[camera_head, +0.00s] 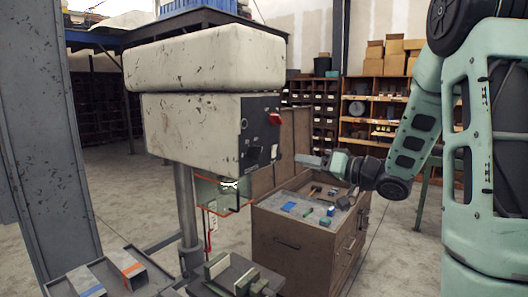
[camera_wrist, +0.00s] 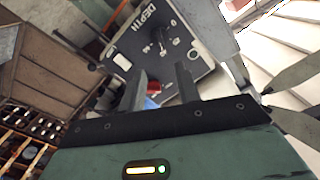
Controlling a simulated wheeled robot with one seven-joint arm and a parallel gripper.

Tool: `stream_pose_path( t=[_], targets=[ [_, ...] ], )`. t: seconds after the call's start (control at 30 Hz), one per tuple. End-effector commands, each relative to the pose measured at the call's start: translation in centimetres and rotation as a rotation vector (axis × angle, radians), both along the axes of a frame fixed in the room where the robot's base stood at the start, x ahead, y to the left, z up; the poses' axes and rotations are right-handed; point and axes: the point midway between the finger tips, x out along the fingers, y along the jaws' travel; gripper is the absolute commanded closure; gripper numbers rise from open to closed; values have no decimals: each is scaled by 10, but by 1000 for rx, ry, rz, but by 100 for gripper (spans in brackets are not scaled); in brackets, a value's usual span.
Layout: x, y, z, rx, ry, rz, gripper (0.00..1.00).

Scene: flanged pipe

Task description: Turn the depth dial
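The drill press head (camera_head: 195,125) carries a dark control panel (camera_head: 258,130) on its right-hand face. In the wrist view the panel (camera_wrist: 200,60) appears upside down, with the word DEPTH and a small black depth dial (camera_wrist: 160,41) near it. A red switch (camera_head: 274,118) sits on the panel; red also shows between my fingers in the wrist view (camera_wrist: 153,87). My gripper (camera_head: 302,160) is to the right of the panel, pointing at it, apart from the dial. In the wrist view its two fingers (camera_wrist: 162,78) are spread with nothing held. The dial's exact setting is too small to read.
A brown tool cabinet (camera_head: 300,230) with small blue and green items on top stands below my gripper. A grey post (camera_head: 50,140) rises at left. Metal parts (camera_head: 130,268) lie in front. Shelves with boxes (camera_head: 375,110) stand behind. Floor is open at right.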

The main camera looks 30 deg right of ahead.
Motion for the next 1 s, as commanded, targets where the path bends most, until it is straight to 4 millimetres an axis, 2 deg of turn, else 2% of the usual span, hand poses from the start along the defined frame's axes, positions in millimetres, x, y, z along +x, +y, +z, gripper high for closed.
stream_pose_path(
  t=[0.4,0.6,0.8,1.0],
  targets=[
    [83,32,4,3,1,4,67],
    [114,42,3,0,0,1,67],
    [129,47,2,0,0,-1,67],
    [131,48,0,-1,0,-1,67]
  ],
)
